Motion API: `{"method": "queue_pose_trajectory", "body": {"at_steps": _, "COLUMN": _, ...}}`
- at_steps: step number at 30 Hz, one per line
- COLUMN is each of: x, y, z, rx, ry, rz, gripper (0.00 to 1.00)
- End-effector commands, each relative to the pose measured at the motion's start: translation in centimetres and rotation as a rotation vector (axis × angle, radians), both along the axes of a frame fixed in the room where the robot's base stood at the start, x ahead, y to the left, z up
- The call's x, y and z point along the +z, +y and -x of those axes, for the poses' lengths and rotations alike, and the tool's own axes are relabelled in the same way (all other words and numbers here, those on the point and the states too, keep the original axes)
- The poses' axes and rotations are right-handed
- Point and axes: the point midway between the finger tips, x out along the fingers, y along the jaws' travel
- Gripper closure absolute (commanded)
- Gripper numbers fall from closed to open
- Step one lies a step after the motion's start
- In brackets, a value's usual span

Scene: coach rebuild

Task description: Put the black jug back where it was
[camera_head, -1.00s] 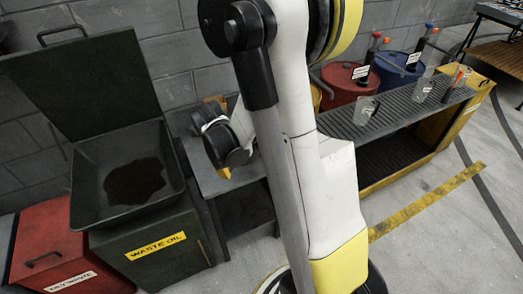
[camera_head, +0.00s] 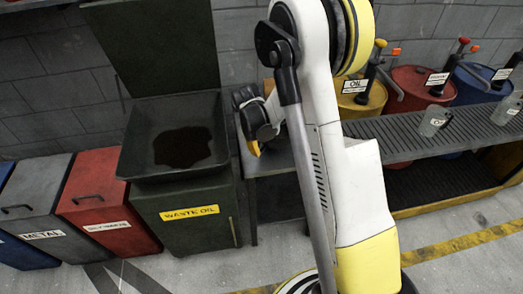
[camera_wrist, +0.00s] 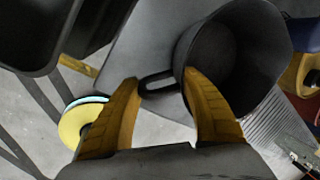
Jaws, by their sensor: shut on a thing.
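The black jug (camera_wrist: 238,50) fills the upper right of the wrist view, its open mouth towards the camera and its inside dark. Its handle (camera_wrist: 158,84) lies between the two yellow-brown fingers of my gripper (camera_wrist: 160,80), which is shut on it. The jug is over or on a grey bench top (camera_wrist: 138,50); I cannot tell whether it touches. In the head view my gripper shows only partly beside the waste oil bin, behind my arm. The jug is not clearly visible there.
The waste oil bin (camera_head: 188,240) with its raised lid and dark-stained tray (camera_head: 135,150) stands left of the gripper. Red (camera_head: 100,195) and grey (camera_head: 38,215) bins stand farther left. At right, a slatted bench (camera_head: 400,130) holds a clear jug (camera_head: 433,122), with oil drums behind.

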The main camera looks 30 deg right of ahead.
Motion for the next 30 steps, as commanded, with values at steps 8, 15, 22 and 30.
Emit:
{"method": "queue_pose_trajectory", "body": {"at_steps": 8, "x": -1.8, "y": 0.0, "z": 0.0, "rx": 0.0, "ry": 0.0, "rz": 0.0, "gripper": 0.91}}
{"method": "queue_pose_trajectory", "body": {"at_steps": 15, "x": -2.3, "y": 0.0, "z": 0.0, "rx": 0.0, "ry": 0.0, "rz": 0.0, "gripper": 0.44}}
{"method": "queue_pose_trajectory", "body": {"at_steps": 22, "x": -2.2, "y": 0.0, "z": 0.0, "rx": 0.0, "ry": 0.0, "rz": 0.0, "gripper": 0.3}}
{"method": "queue_pose_trajectory", "body": {"at_steps": 30, "x": -0.8, "y": 0.2, "z": 0.1, "rx": 0.0, "ry": 0.0, "rz": 0.0, "gripper": 0.3}}
